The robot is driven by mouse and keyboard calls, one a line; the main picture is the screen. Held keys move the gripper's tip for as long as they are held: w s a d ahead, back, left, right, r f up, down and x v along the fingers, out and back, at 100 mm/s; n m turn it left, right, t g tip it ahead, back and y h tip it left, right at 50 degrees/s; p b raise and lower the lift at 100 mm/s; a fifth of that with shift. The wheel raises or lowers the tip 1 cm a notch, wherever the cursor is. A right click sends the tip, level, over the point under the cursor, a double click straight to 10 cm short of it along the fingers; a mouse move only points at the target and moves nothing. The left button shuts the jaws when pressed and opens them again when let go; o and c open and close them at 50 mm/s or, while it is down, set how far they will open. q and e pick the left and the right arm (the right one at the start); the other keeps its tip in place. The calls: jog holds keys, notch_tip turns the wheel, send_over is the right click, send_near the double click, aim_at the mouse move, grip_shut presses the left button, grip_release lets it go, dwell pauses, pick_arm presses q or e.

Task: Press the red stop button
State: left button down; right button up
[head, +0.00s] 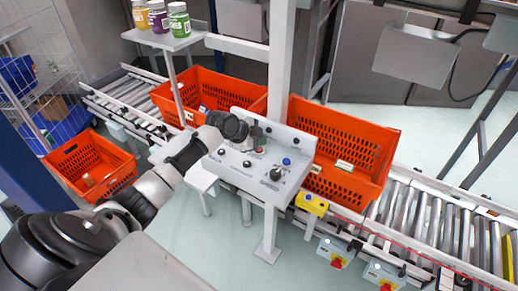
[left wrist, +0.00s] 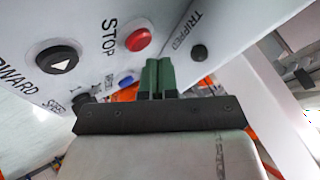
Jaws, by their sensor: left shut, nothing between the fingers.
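The grey control panel (head: 236,178) stands on a post in the middle of the head view. Its red stop button (left wrist: 138,40) shows in the left wrist view beside the word STOP; in the head view only a bit of red (head: 259,149) shows by the gripper. My left gripper (head: 260,139) reaches over the panel from the left. In the left wrist view its dark green fingers (left wrist: 158,65) are together, empty, their tips just below and right of the button. I cannot tell whether they touch it. My right gripper is not in view.
The panel also carries a black arrow button (left wrist: 60,61), a blue button (head: 287,161) and a dark knob (head: 275,174). A grey upright (head: 281,60) stands close behind it. Orange totes (head: 345,125) sit on the roller conveyor (head: 440,215) behind. A small shelf (head: 172,40) holds jars.

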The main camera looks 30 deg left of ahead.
pick_arm(q)
jog(key=shift+f, duration=0.4)
jog(key=shift+f+b, duration=0.45)
jog(key=shift+b, duration=0.15)
dwell(0.4)
jog(key=shift+r, duration=0.1)
jog(key=shift+r+p, duration=0.7)
jog(key=shift+r, duration=0.1)
jog(key=shift+r+p, duration=1.9)
jog(key=shift+r, duration=0.65)
jog(key=shift+f, duration=0.1)
